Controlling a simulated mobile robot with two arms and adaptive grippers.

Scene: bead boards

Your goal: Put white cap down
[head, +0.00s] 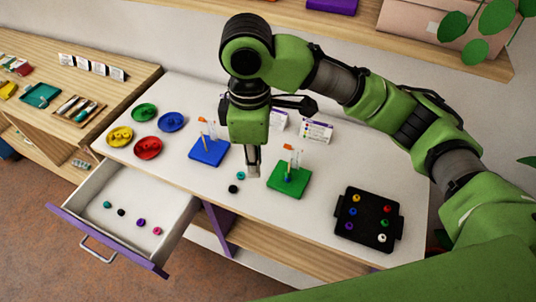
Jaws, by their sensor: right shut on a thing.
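My right gripper (253,165) points down over the white table, between the blue board and the green board. It is shut on a small pale thing at its fingertips, which I take to be the white cap; it is too small and pale against the table to make out clearly. I cannot tell whether it touches the table. A teal bead (241,175) and a black bead (233,189) lie on the table just left of the fingertips. The blue board (208,152) and green board (288,182) carry upright pegs. My left gripper is not in view.
A black tray (367,218) with several coloured pieces, one white, stands at the right. Green (144,111), blue (171,121), yellow (119,136) and red (148,148) dishes are at the left. An open drawer (127,227) holds several beads. Small cards (316,131) stand behind the boards.

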